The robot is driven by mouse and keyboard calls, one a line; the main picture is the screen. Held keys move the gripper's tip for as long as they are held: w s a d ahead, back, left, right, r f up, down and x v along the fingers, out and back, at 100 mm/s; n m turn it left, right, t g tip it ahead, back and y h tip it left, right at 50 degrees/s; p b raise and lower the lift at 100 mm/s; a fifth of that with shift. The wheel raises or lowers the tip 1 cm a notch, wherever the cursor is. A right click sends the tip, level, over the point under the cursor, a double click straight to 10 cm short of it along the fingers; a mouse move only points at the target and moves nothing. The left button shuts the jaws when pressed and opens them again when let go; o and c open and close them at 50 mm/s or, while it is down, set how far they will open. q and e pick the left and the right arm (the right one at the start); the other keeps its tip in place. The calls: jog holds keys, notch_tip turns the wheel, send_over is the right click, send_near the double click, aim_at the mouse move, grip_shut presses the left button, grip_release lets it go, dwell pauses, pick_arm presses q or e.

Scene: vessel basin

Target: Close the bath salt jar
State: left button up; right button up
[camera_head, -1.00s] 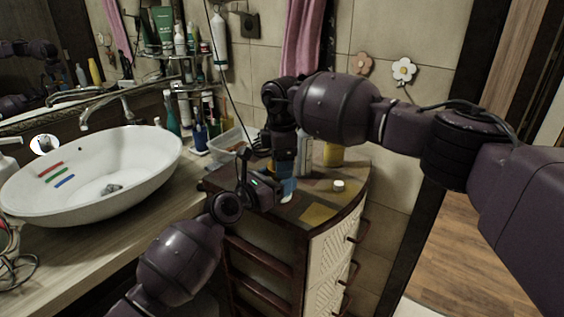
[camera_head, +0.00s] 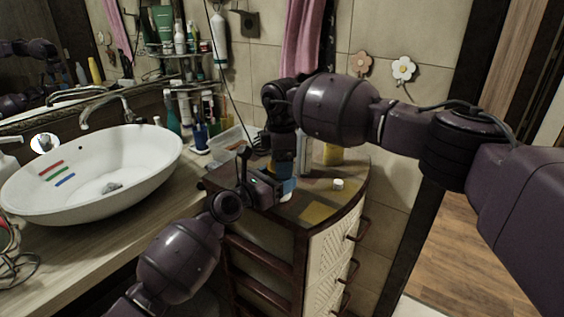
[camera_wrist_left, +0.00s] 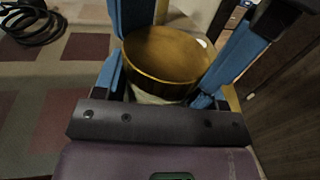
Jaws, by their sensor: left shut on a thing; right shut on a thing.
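In the left wrist view, a round brown wooden lid (camera_wrist_left: 165,55) lies over the pale jar (camera_wrist_left: 150,97), whose body is mostly hidden. My left gripper (camera_wrist_left: 158,92) has its blue fingers on both sides of the jar and is shut on it. In the head view, my left gripper (camera_head: 284,190) comes in from the left, low over the cabinet top. My right gripper (camera_head: 284,168) points down just above it, and its blue fingers flank the lid, shut on it. Jar and lid are largely hidden by the grippers there. I cannot tell whether the lid sits fully on the jar.
A small white cap (camera_head: 338,185) lies on the cabinet top (camera_head: 320,211) to the right. A white bottle (camera_head: 305,155) and a yellow container (camera_head: 333,155) stand behind my right gripper. A clear plastic box (camera_head: 231,139) is at back left, near the white basin (camera_head: 130,160).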

pick_arm(q)
jog(key=shift+d+r, duration=0.15)
pick_arm(e)
jog(key=shift+s+f, duration=0.1)
jog(key=shift+f, duration=0.65)
jog(key=o, duration=0.6)
pick_arm(q)
jog(key=shift+r, duration=0.1)
pick_arm(e)
jog(key=shift+s+a, duration=0.1)
jog(key=shift+a, duration=0.05)
pick_arm(q)
jog(key=shift+w, duration=0.1)
pick_arm(e)
jog(key=r, duration=0.3)
jog(key=shift+w+r, duration=0.2)
jog(key=shift+r, duration=0.1)
jog(key=shift+s+r, duration=0.1)
jog(key=shift+r, duration=0.4)
pick_arm(q)
jog(key=shift+f, duration=0.2)
pick_arm(e)
jog(key=shift+c, duration=0.2)
